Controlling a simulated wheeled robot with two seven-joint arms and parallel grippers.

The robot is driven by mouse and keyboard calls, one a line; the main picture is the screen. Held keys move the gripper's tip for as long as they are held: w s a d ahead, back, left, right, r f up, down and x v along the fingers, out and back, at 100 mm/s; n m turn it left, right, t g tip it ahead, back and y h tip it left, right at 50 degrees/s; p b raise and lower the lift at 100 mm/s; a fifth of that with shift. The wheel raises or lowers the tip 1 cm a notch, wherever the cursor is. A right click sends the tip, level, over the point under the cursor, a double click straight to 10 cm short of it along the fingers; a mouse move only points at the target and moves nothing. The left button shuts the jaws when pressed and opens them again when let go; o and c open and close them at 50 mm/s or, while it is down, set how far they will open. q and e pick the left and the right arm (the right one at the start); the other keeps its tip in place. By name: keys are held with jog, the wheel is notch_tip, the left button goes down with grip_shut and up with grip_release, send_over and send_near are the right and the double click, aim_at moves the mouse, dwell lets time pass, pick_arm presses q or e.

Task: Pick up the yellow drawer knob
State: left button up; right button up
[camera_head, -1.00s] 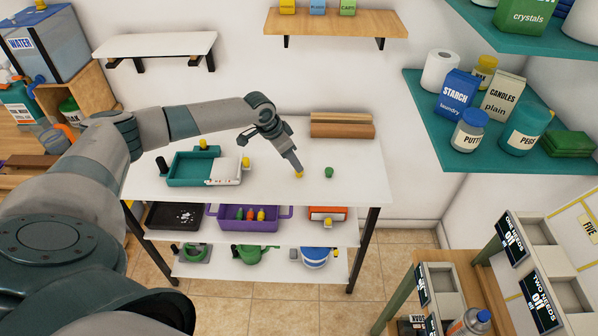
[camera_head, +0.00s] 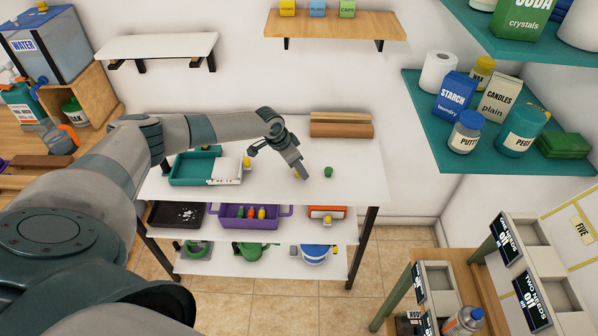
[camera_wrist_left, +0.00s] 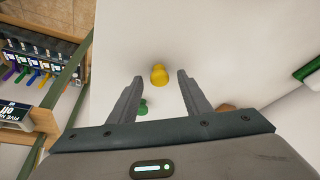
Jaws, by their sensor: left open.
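The yellow drawer knob (camera_wrist_left: 159,75) is on the white tabletop (camera_head: 355,190). In the left wrist view it lies between the tips of my two open fingers, with space on both sides. My left gripper (camera_wrist_left: 161,80) is open and empty, pointing down at the knob. In the head view my left gripper (camera_head: 301,175) reaches down near the middle right of the table and hides most or all of the knob. My right gripper is in no view.
A teal tray (camera_head: 190,182) is to the left.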

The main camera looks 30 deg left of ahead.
pick_arm(q)
jog(key=c, duration=1.1)
jog(key=shift+r, duration=0.1)
jog(key=shift+r+b, duration=0.4)
jog(key=shift+r, duration=0.05)
jog(key=r, duration=0.1)
jog(key=r+b, duration=0.1)
jog(key=r, duration=0.1)
jog(key=shift+s+d+r, duration=0.1)
jog(key=shift+s+d, duration=0.1)
jog(key=shift+d, duration=0.15)
jog(key=s+d+r+b, duration=0.3)
jog(key=s+d+r, duration=0.2)
jog(key=d, duration=0.4)
jog(key=shift+s+d+r+b, duration=0.2)
jog(key=shift+r+b, duration=0.2)
jog(key=shift+r, duration=0.45)
